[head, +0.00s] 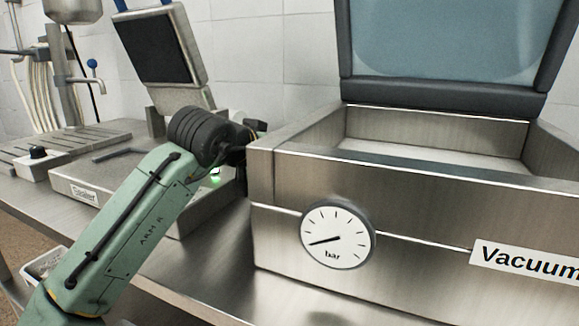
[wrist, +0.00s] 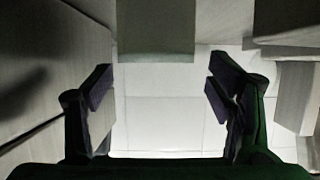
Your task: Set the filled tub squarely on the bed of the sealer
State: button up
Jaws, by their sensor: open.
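The sealer (head: 85,190) stands on the bench at the left in the head view, with its dark-faced lid (head: 163,48) raised. Part of its bed shows behind my arm. My arm reaches across in front of it, and my gripper is mostly hidden near the vacuum machine's left corner. In the wrist view my gripper (wrist: 160,92) is open, its two dark fingers wide apart. Nothing is held between them; pale tiles show through the gap. I cannot make out the filled tub in either view.
A large steel vacuum machine (head: 410,225) with a bar gauge (head: 338,235) and raised lid fills the right, close beside my wrist. A pale container (head: 42,262) sits low at the left, below the bench edge. A ribbed tray (head: 75,140) lies left of the sealer.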

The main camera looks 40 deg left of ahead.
jog(key=shift+x, duration=2.7)
